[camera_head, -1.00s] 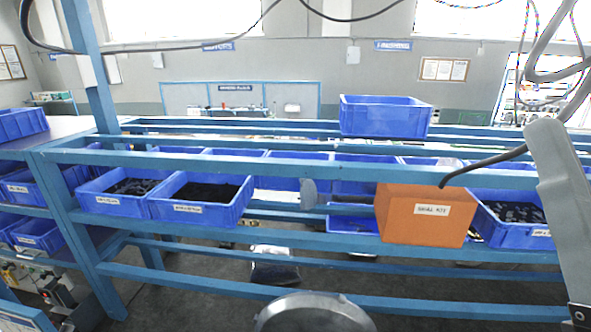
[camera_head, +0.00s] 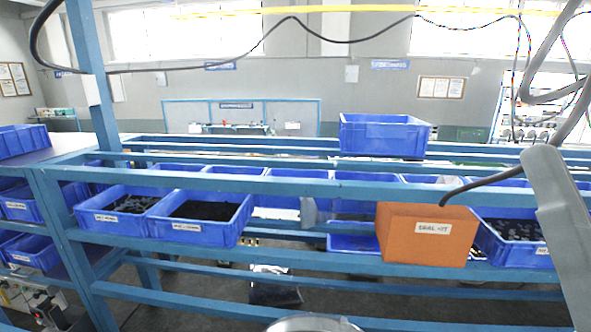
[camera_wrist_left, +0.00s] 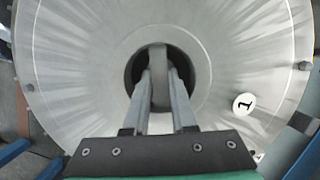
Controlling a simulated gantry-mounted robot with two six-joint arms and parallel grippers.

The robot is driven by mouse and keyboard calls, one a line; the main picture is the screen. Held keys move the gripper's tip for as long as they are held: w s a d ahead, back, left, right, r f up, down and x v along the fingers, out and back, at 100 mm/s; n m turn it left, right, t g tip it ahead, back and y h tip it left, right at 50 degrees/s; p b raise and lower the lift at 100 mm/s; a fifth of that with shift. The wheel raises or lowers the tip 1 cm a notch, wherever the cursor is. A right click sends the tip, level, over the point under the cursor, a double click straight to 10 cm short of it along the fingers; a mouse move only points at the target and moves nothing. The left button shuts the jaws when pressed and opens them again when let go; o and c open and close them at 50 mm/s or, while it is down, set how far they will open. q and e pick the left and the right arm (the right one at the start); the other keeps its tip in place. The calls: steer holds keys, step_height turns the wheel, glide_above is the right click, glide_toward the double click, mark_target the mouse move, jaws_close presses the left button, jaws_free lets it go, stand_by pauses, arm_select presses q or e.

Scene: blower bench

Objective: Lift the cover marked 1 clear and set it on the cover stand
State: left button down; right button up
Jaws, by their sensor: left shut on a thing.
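The cover marked 1 (camera_wrist_left: 90,90) is a large round metal disc that fills most of the left wrist view. Its white round label with a 1 (camera_wrist_left: 244,104) is at the right. My left gripper (camera_wrist_left: 158,85) is shut on the cover's central grip, a grey upright piece over a dark round opening. In the head view only the top of a round metal thing (camera_head: 314,324) shows at the bottom edge; I cannot tell whether it is the cover. A grey arm link of mine is at the right of the head view; neither gripper shows there. I do not see the cover stand for certain.
A blue rack (camera_head: 330,280) spans the head view, with blue bins (camera_head: 200,232) on its shelf. An orange box labelled as a seal kit (camera_head: 428,235) stands at the right. A larger blue bin (camera_head: 385,137) sits on top. A black cable hangs at the right.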

arm_select(q)
steer(key=shift+r+p, duration=0.5)
steer(key=shift+p, duration=0.35)
stand_by(1.1)
steer(key=shift+r+t, duration=0.3)
steer(key=shift+r, duration=1.2)
stand_by(3.2)
stand_by(0.9)
steer(key=c, duration=0.7)
jaws_free()
